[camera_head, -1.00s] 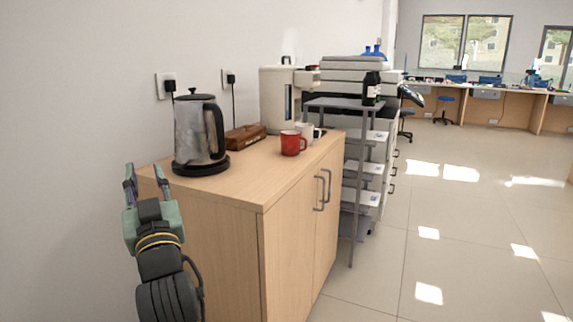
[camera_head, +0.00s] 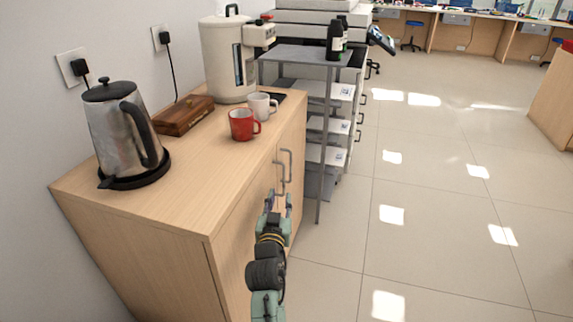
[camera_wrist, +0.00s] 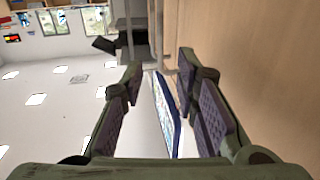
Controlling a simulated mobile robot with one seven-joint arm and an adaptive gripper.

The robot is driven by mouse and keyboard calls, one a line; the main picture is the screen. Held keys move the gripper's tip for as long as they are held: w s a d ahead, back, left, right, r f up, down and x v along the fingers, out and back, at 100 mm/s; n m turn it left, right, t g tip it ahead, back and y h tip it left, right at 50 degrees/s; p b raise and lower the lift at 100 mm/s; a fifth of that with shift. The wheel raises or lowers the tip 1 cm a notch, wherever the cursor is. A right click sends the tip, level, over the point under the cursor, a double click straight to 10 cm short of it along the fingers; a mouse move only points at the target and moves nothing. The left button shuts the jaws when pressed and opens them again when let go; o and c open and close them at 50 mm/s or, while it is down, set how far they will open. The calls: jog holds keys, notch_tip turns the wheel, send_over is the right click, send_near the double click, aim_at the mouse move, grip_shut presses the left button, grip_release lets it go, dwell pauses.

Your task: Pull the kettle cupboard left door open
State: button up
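The kettle cupboard (camera_head: 190,235) is light wood with two doors on its right-hand face. The left door (camera_head: 240,230) is the nearer one, partly hidden by my arm. Its grey bar handle (camera_head: 278,178) stands beside the right door's handle (camera_head: 289,165). Both doors look shut. My gripper (camera_head: 279,203) is just below and in front of the handles in the head view. In the wrist view my gripper (camera_wrist: 160,78) is open, with nothing clearly held. The wood door face (camera_wrist: 255,70) lies along its right side there. I cannot tell whether the gripper touches a handle.
A steel kettle (camera_head: 118,130), a brown wooden box (camera_head: 183,115), a red mug (camera_head: 241,125), a white mug (camera_head: 260,105) and a cream dispenser (camera_head: 225,60) stand on the cupboard. A grey shelf rack (camera_head: 322,130) is just beyond it. Tiled floor (camera_head: 430,230) to the right is clear.

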aim_at(284, 180)
jog(key=w, duration=0.3)
jog(key=w+d+p, duration=0.1)
jog(key=w, duration=0.3)
jog(key=w+p, duration=0.1)
jog(key=w, duration=0.3)
jog(key=shift+w+d+f, duration=0.1)
jog(key=shift+d+f, duration=0.05)
jog(key=shift+f, duration=0.2)
jog(key=shift+c, duration=0.6)
grip_shut()
